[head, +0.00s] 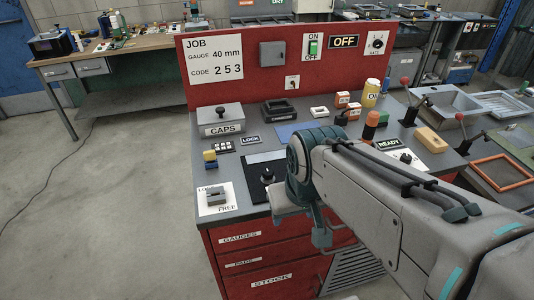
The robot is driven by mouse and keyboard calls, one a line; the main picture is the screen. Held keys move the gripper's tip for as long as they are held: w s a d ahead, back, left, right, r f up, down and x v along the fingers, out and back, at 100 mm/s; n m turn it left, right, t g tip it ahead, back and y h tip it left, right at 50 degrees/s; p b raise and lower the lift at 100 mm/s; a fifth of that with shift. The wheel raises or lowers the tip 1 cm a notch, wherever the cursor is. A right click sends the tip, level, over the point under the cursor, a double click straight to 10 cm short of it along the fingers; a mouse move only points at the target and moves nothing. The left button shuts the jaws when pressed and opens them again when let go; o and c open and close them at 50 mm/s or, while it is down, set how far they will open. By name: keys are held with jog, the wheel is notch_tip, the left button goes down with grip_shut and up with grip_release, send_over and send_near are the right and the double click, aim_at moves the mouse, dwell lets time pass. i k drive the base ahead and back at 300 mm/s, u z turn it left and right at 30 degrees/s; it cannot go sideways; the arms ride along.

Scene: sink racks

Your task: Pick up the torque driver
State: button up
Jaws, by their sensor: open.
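An upright tool with an orange top and a dark lower part (371,122) stands toward the back right of the red workbench's grey top. It looks like the torque driver, but it is small and I cannot be sure. My gripper (319,232) hangs at the bench's front edge, below my wrist, in front of the drawers. It is open, and I see nothing held in it. It is well apart from the orange-topped tool. My arm hides part of the bench top and most of the jaws.
A yellow canister (371,93), a tan block (431,140) and red-knobbed levers (405,82) stand near the tool. A CAPS box (220,122) and a black panel with a knob (266,172) are left. A red back panel (240,84) rises behind.

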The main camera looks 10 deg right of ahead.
aim_at(372, 125)
jog(key=z, duration=0.4)
jog(key=k, duration=0.45)
jog(key=z, duration=0.9)
jog(key=i, duration=0.85)
jog(key=u, duration=0.55)
